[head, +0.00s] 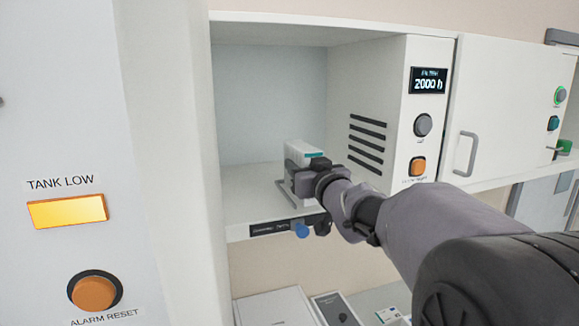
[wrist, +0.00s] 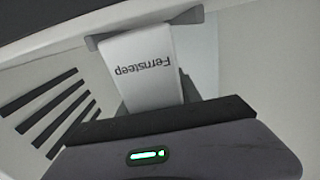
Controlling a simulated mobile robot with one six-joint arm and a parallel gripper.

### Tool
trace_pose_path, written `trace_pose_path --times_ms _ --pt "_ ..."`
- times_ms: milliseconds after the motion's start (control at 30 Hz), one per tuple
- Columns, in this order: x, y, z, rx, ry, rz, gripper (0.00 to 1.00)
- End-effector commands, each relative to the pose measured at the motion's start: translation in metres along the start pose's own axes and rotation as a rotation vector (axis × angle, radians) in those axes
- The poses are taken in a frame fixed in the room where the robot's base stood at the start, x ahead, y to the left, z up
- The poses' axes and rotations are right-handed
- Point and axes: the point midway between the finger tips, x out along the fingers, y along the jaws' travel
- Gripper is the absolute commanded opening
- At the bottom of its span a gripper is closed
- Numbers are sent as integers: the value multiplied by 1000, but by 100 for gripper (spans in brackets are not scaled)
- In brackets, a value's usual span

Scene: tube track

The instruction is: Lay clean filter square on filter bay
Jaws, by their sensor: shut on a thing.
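In the head view my gripper (head: 306,182) is inside an open white bay, low over its floor near the front edge. A white block (head: 299,152) with a teal stripe on top is at the gripper's jaws. In the wrist view a white piece marked "Fernsteep" (wrist: 141,66), its lettering upside down, projects from my gripper (wrist: 155,100), which is shut on it. I cannot tell whether this piece is the clean filter square. A thin grey strip (head: 284,194) shows beside the gripper. No flat square sheet is clearly visible, and the gripper hides part of the bay floor.
The bay's right wall has dark vent slots (head: 367,145) close to my arm. A control panel (head: 424,110) reads 2000 h, beside a closed white door (head: 507,115). A blue knob (head: 301,230) hangs below the bay edge. White boxes (head: 275,307) lie underneath. The bay's left side is clear.

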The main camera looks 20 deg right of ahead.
Motion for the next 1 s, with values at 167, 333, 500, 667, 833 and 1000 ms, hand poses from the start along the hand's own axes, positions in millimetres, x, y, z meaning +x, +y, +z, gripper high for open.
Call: trace_pose_path --times_ms 167,333,500,667,833,1000 --pt "0 0 0 0 -2 0 0" --pt "0 0 0 1 -2 0 66" --pt "0 0 0 1 -1 0 66" --pt "-4 0 0 1 -1 0 66" --pt "-35 0 1 0 0 2 66" --pt "-82 1 -1 0 2 2 66"
